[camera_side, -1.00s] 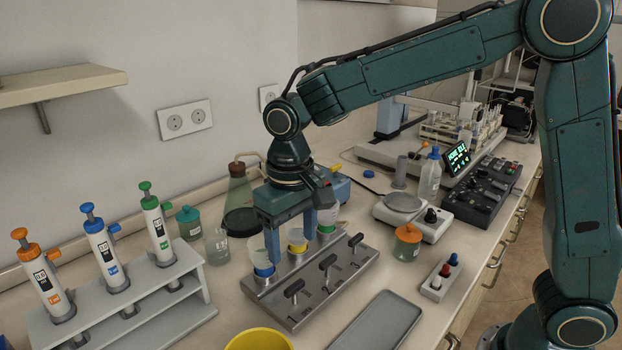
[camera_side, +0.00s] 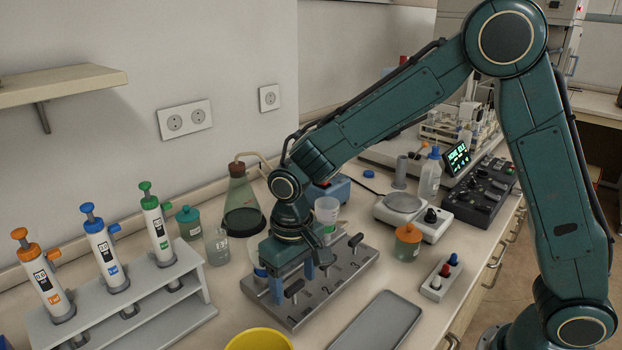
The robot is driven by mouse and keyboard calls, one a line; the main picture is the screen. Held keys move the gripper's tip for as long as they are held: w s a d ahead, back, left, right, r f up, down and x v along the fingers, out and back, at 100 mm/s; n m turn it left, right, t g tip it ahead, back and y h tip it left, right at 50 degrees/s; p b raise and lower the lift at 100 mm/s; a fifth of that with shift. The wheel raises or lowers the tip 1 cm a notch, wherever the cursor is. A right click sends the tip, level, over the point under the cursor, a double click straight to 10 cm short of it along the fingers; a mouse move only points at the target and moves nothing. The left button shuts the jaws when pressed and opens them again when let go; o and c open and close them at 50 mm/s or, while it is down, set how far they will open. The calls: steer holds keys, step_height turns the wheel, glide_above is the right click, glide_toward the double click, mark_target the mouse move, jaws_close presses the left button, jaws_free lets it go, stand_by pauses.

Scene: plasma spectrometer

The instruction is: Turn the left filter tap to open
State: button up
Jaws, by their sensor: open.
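The grey filter manifold (camera_side: 341,284) stands on the bench with a row of three taps. The left tap (camera_side: 293,288) has a dark bar handle on a short stem. My gripper (camera_side: 293,281) points down over it, open, with one blue finger on each side of the handle. I cannot tell whether the fingers touch it. The middle tap is mostly hidden behind my gripper. The right tap (camera_side: 355,240) stands clear. The right filter cup (camera_side: 326,210) shows; the left and middle cups are largely hidden by my gripper.
A grey tray (camera_side: 378,325) and a yellow bowl (camera_side: 258,341) lie in front of the manifold. A pipette rack (camera_side: 160,305) stands to the left. A flask (camera_side: 242,205) and beaker (camera_side: 217,245) are behind. An orange-lidded jar (camera_side: 407,243) stands to the right.

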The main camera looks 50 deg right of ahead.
steer(key=c, duration=1)
steer(key=shift+n, duration=0.5)
steer(key=n, duration=0.3)
steer(key=shift+n, duration=0.3)
steer(key=n, duration=1.3)
steer(key=shift+r, duration=0.1)
steer(key=shift+n, duration=0.3)
